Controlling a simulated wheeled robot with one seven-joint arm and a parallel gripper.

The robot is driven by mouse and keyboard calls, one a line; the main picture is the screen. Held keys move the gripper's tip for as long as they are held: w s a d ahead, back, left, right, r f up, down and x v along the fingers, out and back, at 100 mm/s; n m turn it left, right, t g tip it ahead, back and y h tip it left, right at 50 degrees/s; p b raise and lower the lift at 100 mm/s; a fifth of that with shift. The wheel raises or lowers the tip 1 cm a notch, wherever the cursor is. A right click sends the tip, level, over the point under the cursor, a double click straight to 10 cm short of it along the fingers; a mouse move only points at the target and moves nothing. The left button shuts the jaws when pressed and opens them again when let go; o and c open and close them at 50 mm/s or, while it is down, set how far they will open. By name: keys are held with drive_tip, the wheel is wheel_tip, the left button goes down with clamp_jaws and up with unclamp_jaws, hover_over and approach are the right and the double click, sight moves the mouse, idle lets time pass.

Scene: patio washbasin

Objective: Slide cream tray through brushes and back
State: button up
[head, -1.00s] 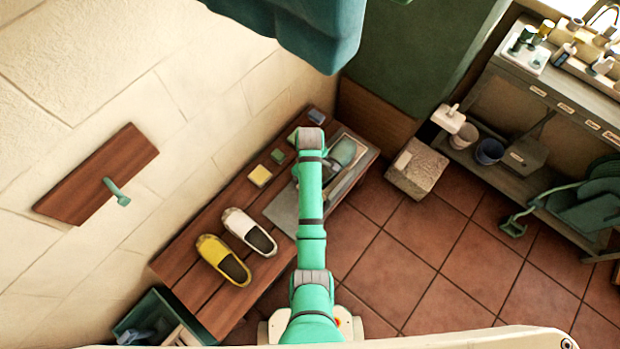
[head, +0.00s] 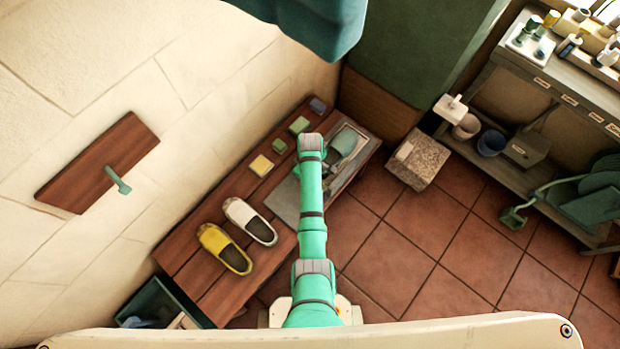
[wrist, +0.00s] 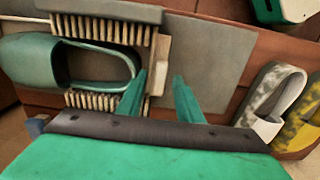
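The cream tray (wrist: 161,66) shows in the wrist view as a pale end bar and edge beside a green slip-on shoe (wrist: 22,62), which appears to rest on it. The shoe lies between an upper brush (wrist: 100,27) and a lower brush (wrist: 88,101), bristles facing it. My gripper (wrist: 160,75) is open, its two green fingers apart, with the tray's end bar between or just beyond the tips; contact cannot be told. In the head view the green shoe (head: 346,141) shows beyond my arm, which hides most of the gripper and tray.
A grey plate (head: 285,205) lies on the wooden bench (head: 190,268). White (head: 250,222) and yellow (head: 225,249) shoes sit left of it, with several small blocks behind. A stone block (head: 417,160) stands on the tiled floor at right. A wall board with a peg (head: 98,162) is at left.

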drive_tip(key=shift+f, duration=1.35)
clamp_jaws()
